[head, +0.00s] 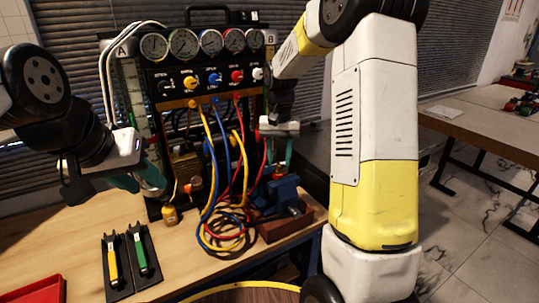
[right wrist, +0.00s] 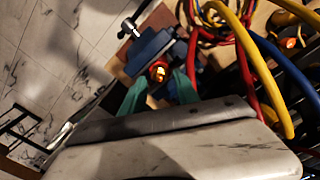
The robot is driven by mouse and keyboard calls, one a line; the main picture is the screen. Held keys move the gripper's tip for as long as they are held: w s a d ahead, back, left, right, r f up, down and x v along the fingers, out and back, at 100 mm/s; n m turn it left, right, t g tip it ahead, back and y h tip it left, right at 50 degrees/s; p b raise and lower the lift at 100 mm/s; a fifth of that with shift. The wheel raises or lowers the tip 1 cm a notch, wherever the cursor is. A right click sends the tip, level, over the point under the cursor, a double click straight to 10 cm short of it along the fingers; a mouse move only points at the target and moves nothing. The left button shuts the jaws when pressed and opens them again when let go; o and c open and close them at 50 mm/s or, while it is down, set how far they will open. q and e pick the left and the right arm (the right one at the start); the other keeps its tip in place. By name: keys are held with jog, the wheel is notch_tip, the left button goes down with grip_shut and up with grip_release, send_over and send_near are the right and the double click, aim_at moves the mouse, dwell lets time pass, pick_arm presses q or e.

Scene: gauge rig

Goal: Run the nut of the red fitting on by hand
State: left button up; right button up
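The red fitting (right wrist: 158,72) shows in the right wrist view as a red ring around a brass centre, at the blue vise (right wrist: 153,46). My right gripper (head: 279,165) points down above the vise. Its teal fingers (right wrist: 160,82) are apart, one on each side of the fitting, with visible gaps. My left gripper (head: 150,185) is at the left of the gauge panel, above the bench; its finger gap is not clear.
The gauge panel (head: 205,75) stands behind, with yellow, blue and red hoses (head: 228,225) hanging and coiled on the bench left of the vise. Two tools with yellow and green handles lie in black trays (head: 119,284). A red tray (head: 35,291) is at front left.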

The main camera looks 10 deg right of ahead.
notch_tip(320, 180, up, 7)
jog(key=shift+r, duration=0.2)
dwell(0.3)
